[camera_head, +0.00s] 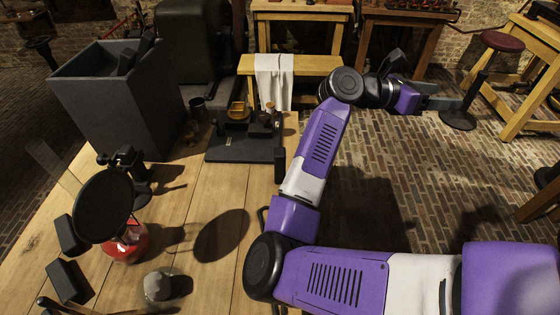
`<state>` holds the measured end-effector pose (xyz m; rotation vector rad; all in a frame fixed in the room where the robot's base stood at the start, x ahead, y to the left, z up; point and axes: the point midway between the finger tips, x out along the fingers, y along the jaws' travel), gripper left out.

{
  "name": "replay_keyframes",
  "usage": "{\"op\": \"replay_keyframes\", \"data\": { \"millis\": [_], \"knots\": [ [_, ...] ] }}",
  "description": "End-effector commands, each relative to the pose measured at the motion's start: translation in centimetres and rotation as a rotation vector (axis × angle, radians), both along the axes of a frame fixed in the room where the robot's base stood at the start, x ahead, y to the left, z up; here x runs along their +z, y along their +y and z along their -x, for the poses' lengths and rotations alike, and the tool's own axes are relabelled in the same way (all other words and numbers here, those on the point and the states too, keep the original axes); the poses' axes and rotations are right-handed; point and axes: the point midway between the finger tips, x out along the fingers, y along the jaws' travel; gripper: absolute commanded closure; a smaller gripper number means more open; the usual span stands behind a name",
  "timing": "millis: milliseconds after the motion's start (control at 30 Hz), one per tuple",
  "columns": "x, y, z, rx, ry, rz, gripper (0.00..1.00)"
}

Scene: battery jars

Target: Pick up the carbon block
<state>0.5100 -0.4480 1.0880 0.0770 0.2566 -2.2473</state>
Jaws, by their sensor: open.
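Two dark grey blocks that look like carbon lie at the lower left of the wooden table: one block (70,235) sits behind the other block (68,281). I cannot tell which of them is the carbon block. More dark slabs (128,62) stick up from the large grey bin (115,100). My gripper (447,98) is at the upper right, held out over the brick floor, far from the blocks. It is open, with nothing seen between its fingers.
A round black disc (103,206) above a red base (127,246) stands beside the blocks. A grey rounded lump (157,286) and a dark board with apparatus (235,147) are on the table (185,210). A stool (502,42) stands right of my gripper.

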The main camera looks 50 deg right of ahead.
Motion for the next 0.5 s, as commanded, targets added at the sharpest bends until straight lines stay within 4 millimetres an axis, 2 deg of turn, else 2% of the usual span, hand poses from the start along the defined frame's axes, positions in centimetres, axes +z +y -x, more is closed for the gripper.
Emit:
{"op": "replay_keyframes", "data": {
  "millis": [33, 167, 300, 400, 500],
  "knots": [
    [-2.2, 0.5, -1.2, -0.018, -0.114, -0.070, 0.38],
    [-8.0, 3.2, -5.1, -0.071, -0.381, -0.248, 0.38],
    [-12.8, 8.1, -11.3, -0.134, -0.651, -0.462, 0.38],
    [-14.7, 12.4, -16.2, -0.178, -0.815, -0.615, 0.38],
    [-15.4, 16.5, -20.6, -0.216, -0.939, -0.749, 0.38]
  ]
}}
